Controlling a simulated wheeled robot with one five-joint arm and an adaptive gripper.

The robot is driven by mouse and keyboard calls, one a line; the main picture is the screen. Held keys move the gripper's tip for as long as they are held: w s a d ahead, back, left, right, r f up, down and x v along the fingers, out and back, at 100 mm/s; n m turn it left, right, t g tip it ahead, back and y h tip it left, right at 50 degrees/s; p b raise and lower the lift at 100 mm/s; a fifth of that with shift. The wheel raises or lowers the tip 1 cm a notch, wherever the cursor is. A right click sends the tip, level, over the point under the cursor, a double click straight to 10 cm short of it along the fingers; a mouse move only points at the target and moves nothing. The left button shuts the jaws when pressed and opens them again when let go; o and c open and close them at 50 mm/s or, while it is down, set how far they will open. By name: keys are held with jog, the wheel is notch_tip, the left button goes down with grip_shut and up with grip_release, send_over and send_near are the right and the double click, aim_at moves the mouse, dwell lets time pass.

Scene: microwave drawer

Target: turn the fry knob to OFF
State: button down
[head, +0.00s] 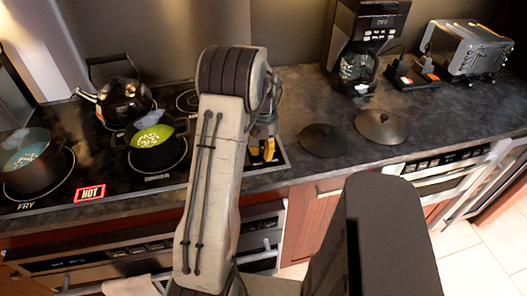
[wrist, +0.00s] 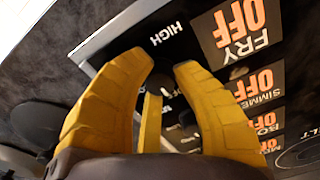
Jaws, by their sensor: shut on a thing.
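My gripper's two yellow fingers (wrist: 162,68) straddle a dark knob (wrist: 168,90) on the black cooktop panel in the wrist view, closed on its sides. The fingers and a yellow bar between them hide much of the knob, so its pointer is unclear. A HIGH mark lies just beyond the fingertips. The fry label (wrist: 238,32), reading FRY OFF in orange and white, is right of them. In the head view my gripper (head: 264,152) is at the cooktop's right end, partly behind my arm, and the knob is hidden there.
Labels for SIMMER (wrist: 262,85) and other burners run below the fry label. A dark pot (head: 35,165) sits on the FRY burner, with a red HOT sign (head: 90,193) nearby. A green-filled pot (head: 155,145) and a kettle (head: 118,98) stand on the cooktop. Lids (head: 381,126) lie right.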

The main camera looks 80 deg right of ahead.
aim_at(264, 150)
jog(key=shift+a+f, duration=0.15)
dwell(0.4)
jog(key=c, duration=0.9)
grip_release()
jog(key=shift+c, duration=0.2)
jog(key=shift+r, duration=0.2)
notch_tip(264, 150, up, 12)
jog(key=shift+f, duration=0.1)
